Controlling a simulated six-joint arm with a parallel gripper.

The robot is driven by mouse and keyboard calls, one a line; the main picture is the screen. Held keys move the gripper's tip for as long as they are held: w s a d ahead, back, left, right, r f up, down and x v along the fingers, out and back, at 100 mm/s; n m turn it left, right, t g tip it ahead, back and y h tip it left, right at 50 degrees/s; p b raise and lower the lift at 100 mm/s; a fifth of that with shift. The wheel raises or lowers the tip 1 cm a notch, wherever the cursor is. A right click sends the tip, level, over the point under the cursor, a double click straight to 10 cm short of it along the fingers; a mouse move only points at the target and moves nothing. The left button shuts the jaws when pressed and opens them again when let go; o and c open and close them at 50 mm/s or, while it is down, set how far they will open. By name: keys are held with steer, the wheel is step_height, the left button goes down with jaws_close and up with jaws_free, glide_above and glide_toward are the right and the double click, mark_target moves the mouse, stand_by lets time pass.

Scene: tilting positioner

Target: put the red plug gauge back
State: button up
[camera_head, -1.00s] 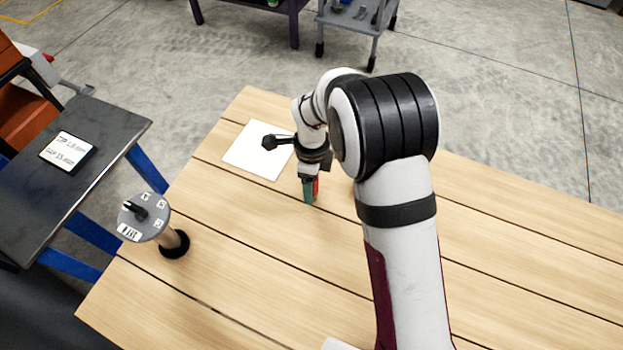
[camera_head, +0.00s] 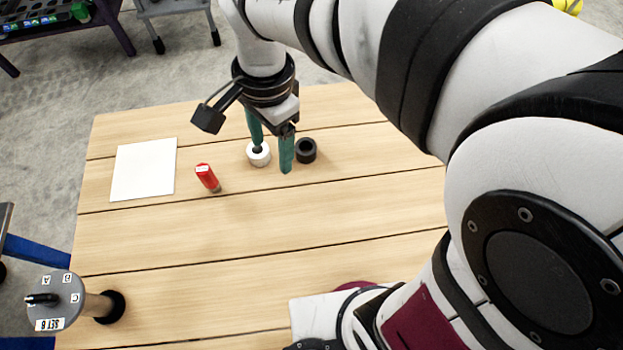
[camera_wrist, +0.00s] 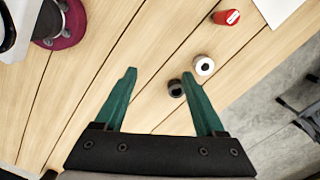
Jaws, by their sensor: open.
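The red plug gauge (camera_head: 207,177) is a short red cylinder with a pale label on its top end and a grey lower end. It appears to stand on the wooden table, just right of a white sheet; the wrist view also shows it at the top (camera_wrist: 226,17). My gripper (camera_head: 271,160) has two green fingers spread wide with nothing between them. It hangs to the right of the gauge, apart from it. In the wrist view, a white ring (camera_wrist: 204,65) and a black ring (camera_wrist: 175,88) lie beyond the right finger.
The white sheet (camera_head: 143,169) lies flat at the table's far left. A round grey plate (camera_head: 58,300) with lettered tags and a black peg stands on a post at the front left. The table's middle (camera_head: 250,235) is clear.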

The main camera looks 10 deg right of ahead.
steer(key=s+d+f+n+y, duration=0.1)
steer(key=s+d+n, duration=0.4)
steer(key=s, duration=0.9)
steer(key=d, duration=0.3)
steer(key=shift+s, duration=0.15)
